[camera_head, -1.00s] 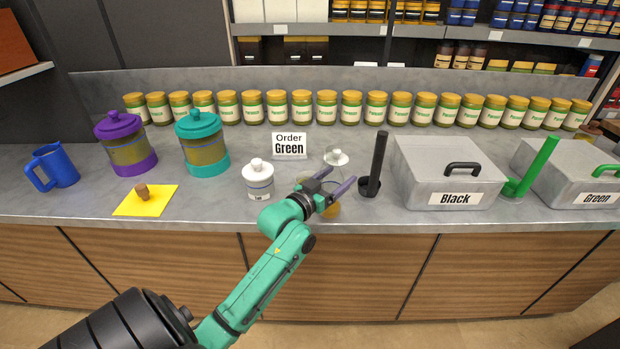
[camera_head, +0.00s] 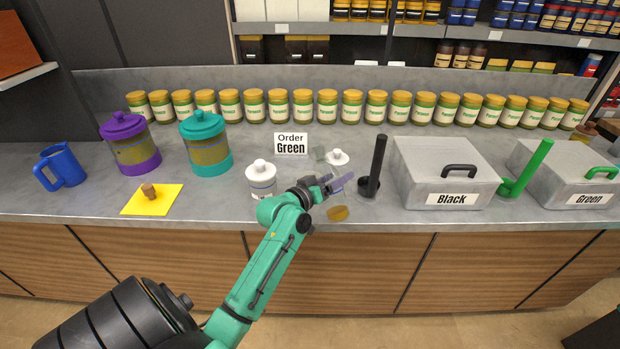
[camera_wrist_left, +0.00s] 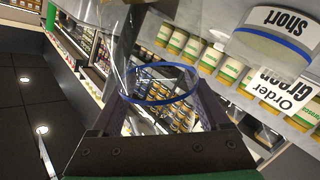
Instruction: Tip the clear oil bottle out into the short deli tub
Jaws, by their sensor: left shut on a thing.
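My left gripper (camera_head: 330,186) is shut on the clear oil bottle (camera_wrist_left: 160,85), seen as a see-through body with a blue ring between the fingers in the left wrist view. In the head view its outline is faint; an amber patch (camera_head: 338,213) below the fingers looks like its oil. The white tub (camera_head: 261,182) with a knobbed top and a blue line stands just left of the gripper. In the left wrist view a white tub (camera_wrist_left: 285,20) appears upside down, labelled "Short"; it seems to be the same one. My right gripper is out of view.
A black upright handle in a cup (camera_head: 372,170) stands close right of the gripper, before the "Black" box (camera_head: 440,170). A white knobbed piece (camera_head: 337,157) is behind the gripper. The "Order Green" sign (camera_head: 291,144) and a jar row stand behind.

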